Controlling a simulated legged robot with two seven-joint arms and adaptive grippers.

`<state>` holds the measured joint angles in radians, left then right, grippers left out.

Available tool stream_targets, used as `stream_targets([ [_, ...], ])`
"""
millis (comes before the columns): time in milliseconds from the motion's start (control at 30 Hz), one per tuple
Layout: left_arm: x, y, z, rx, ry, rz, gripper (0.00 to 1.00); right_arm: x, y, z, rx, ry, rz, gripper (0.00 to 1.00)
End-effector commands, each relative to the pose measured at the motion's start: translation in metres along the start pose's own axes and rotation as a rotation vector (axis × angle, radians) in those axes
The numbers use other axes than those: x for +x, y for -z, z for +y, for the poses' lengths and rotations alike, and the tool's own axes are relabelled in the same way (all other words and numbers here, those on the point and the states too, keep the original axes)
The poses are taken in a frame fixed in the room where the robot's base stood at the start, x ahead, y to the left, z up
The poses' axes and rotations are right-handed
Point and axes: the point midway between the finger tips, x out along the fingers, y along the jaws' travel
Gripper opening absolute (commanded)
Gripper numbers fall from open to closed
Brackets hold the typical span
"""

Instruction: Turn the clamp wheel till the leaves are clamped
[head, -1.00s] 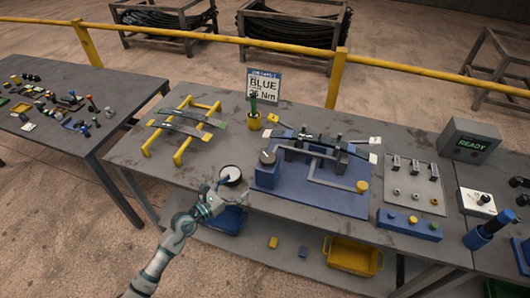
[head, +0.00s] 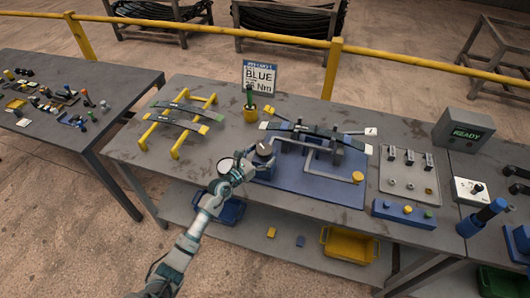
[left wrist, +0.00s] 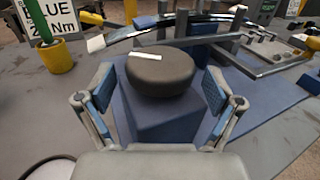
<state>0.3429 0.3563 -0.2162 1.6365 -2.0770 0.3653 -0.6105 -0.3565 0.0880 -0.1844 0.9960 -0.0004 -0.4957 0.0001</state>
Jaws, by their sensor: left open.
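The clamp wheel (left wrist: 162,73) is a dark round knob with a white mark on top, standing on a blue block (left wrist: 165,118) in the left wrist view. It also shows in the head view (head: 264,147). My left gripper (left wrist: 155,98) is open, with one finger to each side of the wheel and block, apart from the wheel. It also shows in the head view (head: 236,165). The dark leaves (head: 310,132) lie across the blue clamp fixture (head: 325,190), behind the wheel. My right gripper is out of view.
A yellow rack (head: 150,135) with more leaves stands to the left. A yellow cup (head: 250,113) and a sign reading BLUE (head: 260,75) stand behind. A box reading READY (head: 466,131) is at the right.

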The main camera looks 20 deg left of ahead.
Motion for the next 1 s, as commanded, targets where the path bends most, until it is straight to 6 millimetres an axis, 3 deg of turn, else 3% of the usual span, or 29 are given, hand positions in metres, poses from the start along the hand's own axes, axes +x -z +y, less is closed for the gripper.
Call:
stream_targets([
  [167, 0.0126, -0.0002, -0.0001, 0.0, 0.0, 0.0, 0.92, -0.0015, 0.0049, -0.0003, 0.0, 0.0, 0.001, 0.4],
  [433, 0.014, -0.0005, -0.0002, 0.001, 0.0, 0.0, 0.92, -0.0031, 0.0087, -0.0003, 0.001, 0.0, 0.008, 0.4],
  [700, 0.0138, -0.0004, 0.0001, 0.001, 0.0, 0.0, 0.31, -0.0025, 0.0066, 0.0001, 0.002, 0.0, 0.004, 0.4],
  [1000, 0.0137, -0.0003, 0.0005, 0.002, 0.0, 0.0, 0.31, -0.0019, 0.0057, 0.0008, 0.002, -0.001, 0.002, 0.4],
])
